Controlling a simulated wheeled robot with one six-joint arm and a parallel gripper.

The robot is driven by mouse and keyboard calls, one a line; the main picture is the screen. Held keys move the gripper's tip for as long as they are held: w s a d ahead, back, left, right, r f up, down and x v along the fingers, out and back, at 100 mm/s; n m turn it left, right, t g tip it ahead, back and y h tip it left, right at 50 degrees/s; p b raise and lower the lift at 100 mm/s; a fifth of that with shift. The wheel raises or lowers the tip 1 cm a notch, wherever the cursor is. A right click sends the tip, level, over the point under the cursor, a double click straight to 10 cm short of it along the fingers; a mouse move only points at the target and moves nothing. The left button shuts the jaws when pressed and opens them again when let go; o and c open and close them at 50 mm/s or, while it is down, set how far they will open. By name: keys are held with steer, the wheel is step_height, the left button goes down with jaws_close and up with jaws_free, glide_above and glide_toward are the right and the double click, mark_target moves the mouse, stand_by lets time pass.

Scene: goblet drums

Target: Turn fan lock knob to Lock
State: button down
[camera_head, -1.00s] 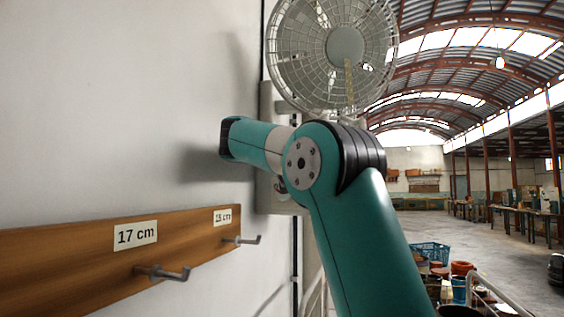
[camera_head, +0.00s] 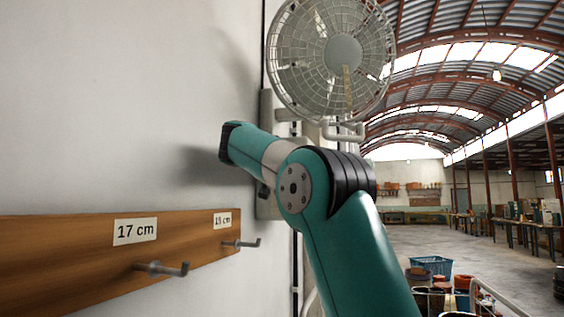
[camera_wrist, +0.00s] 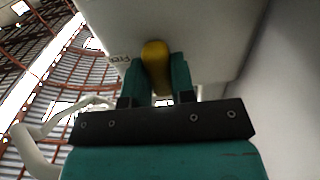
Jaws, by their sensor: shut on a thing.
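In the wrist view, a yellow knob (camera_wrist: 156,66) sticks out from the underside of a grey housing (camera_wrist: 205,35). My gripper (camera_wrist: 157,76) is shut on the knob, with one teal finger on each side of it. A small dark label (camera_wrist: 120,58) on the housing sits left of the knob and seems to read "Free". No other label can be made out. In the head view, the caged wall fan (camera_head: 335,55) stands above my teal arm. The arm hides my gripper and the knob there.
A wooden rail (camera_head: 75,262) with metal hooks (camera_head: 163,268) and "17 cm" and "19 cm" tags runs along the white wall at left. A bent pale tube (camera_wrist: 40,150) is left of my gripper. The hall at right has open floor, with pots and a blue crate (camera_head: 432,266) low down.

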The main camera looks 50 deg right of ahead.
stand_by(0.3)
steer(key=c, duration=1)
jaws_free()
steer(key=shift+o, duration=0.2)
steer(key=p+v, duration=0.4)
steer(key=v, duration=1.3)
steer(key=shift+a+p, duration=0.15)
steer(key=shift+p, duration=0.15)
steer(key=shift+a, duration=0.1)
